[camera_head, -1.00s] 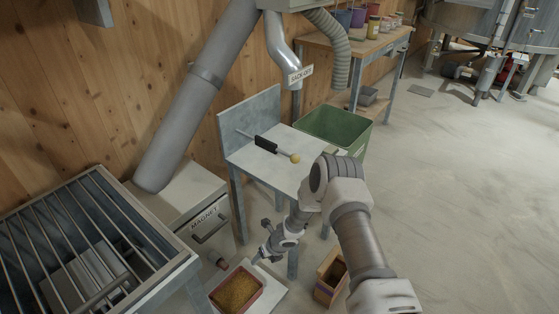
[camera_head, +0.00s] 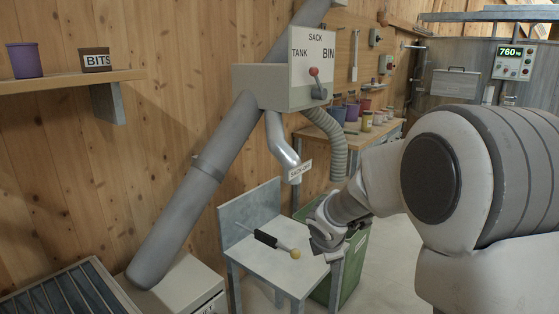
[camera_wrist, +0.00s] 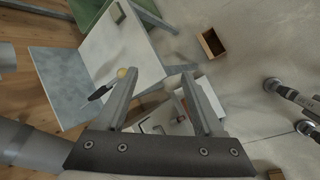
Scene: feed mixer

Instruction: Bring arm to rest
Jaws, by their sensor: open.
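My arm reaches in from the right in the head view, large and close to the camera. My gripper (camera_head: 335,254) is by the right edge of the small grey table (camera_head: 270,268), small and partly blended with the wrist there. In the wrist view my gripper (camera_wrist: 160,74) has its two fingers apart with nothing held between them. A rod with a black handle and a yellow ball end (camera_head: 278,244) lies on the table. It also shows in the wrist view (camera_wrist: 101,92), left of the fingers.
A green bin (camera_head: 352,270) stands behind the table, partly hidden by my arm. A grey box with a lever (camera_head: 290,88) and pipes is on the wall. A barred grate (camera_head: 65,300) is at lower left. A wooden box (camera_wrist: 212,43) stands on open floor.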

